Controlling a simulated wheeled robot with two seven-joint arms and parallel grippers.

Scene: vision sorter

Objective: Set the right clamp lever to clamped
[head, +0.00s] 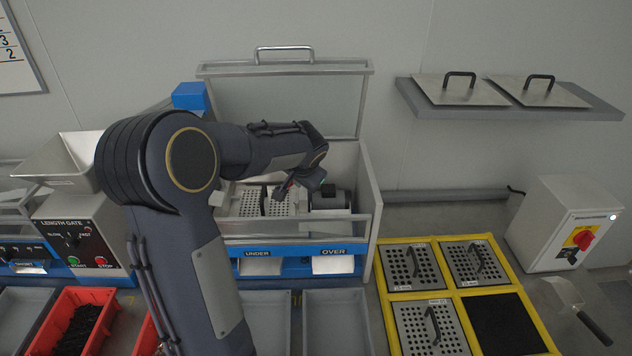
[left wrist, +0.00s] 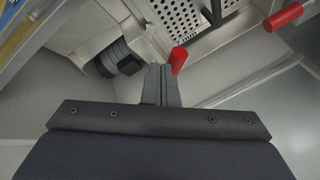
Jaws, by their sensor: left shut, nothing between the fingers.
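The right clamp lever shows as a red-tipped handle (left wrist: 179,60) in the left wrist view, on the motor side of the perforated plate (left wrist: 180,18). A second red lever (left wrist: 283,16) lies farther right in that view. My left gripper (head: 287,190) reaches into the open sorter housing in the head view. Its fingers (left wrist: 162,84) are shut and empty, right beside the red tip; whether they touch it cannot be told. In the head view the gripper and arm hide most of the levers. My right gripper is not in view.
The sorter's clear lid (head: 285,100) stands open behind my arm. A dark motor (head: 329,198) sits right of the plate, inside the housing wall (head: 370,200). A yellow rack (head: 450,294) with spare screens lies to the right, near a switch box (head: 566,225). A shelf (head: 420,105) hangs above.

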